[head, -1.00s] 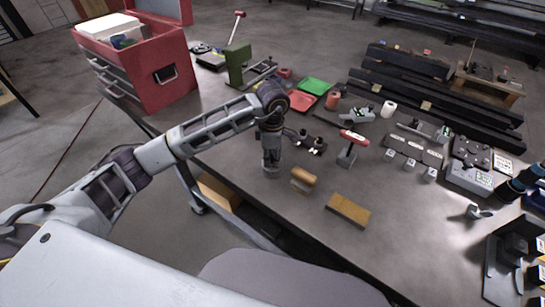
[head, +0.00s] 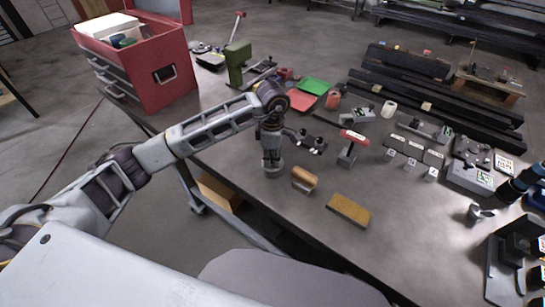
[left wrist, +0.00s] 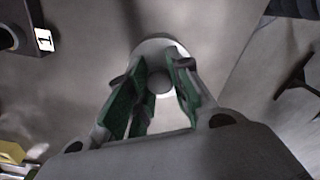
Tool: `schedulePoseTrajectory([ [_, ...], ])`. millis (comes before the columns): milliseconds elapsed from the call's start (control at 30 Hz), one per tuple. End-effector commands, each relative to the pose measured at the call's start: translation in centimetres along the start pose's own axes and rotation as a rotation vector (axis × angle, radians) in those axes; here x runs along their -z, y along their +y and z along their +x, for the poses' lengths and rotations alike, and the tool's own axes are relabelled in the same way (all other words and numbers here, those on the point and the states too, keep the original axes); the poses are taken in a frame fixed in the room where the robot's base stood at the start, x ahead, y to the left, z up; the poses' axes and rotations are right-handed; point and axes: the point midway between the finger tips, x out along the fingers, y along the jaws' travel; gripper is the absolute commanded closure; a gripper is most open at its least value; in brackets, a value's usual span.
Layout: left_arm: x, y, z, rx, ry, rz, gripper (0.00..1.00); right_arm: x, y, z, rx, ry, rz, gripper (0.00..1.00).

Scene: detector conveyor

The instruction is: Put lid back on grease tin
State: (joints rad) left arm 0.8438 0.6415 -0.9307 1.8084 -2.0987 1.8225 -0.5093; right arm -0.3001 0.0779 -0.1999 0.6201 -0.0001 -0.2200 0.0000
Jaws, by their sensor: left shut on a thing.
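My left gripper (head: 271,160) points straight down over the near part of the grey table. At its tips is a small grey round thing, the tin or its lid (head: 272,172), low at the table surface. In the left wrist view the green-padded fingers (left wrist: 158,88) close around a round dark knob (left wrist: 159,82), with a pale round rim (left wrist: 152,46) behind it. The fingers hide much of it, so I cannot tell whether lid and tin are together or apart. My right gripper is not in view.
A wooden-handled brush (head: 304,179) and a tan block (head: 348,210) lie right of the gripper. A red-topped stand (head: 352,146) is behind them. A red toolbox (head: 150,75) and a green tool (head: 238,65) stand at the back left. The table's near edge is close.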

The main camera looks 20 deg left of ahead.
Motion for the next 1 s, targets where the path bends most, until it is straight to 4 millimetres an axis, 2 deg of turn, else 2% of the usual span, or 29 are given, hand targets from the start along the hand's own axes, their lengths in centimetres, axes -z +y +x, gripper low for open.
schedulePoseTrajectory([
  [67, 0.01, 0.01, -0.01, 0.0, 0.0, 0.0, 0.95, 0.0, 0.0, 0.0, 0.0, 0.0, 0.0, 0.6],
  [100, 0.01, 0.01, -0.01, 0.0, 0.0, 0.0, 0.75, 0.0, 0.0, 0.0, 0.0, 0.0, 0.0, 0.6],
  [267, 0.02, 0.01, -0.01, 0.0, 0.0, 0.0, 0.55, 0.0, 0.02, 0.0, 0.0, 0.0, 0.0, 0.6],
  [500, 0.02, 0.01, 0.0, 0.0, 0.0, 0.0, 0.54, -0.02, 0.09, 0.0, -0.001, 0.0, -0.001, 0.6],
  [667, 0.02, 0.01, 0.01, 0.0, 0.0, 0.0, 0.33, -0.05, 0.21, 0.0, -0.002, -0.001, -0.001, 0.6],
  [1000, 0.01, 0.01, -0.02, 0.0, 0.0, 0.0, 0.32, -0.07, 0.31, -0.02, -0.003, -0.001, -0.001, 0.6],
])
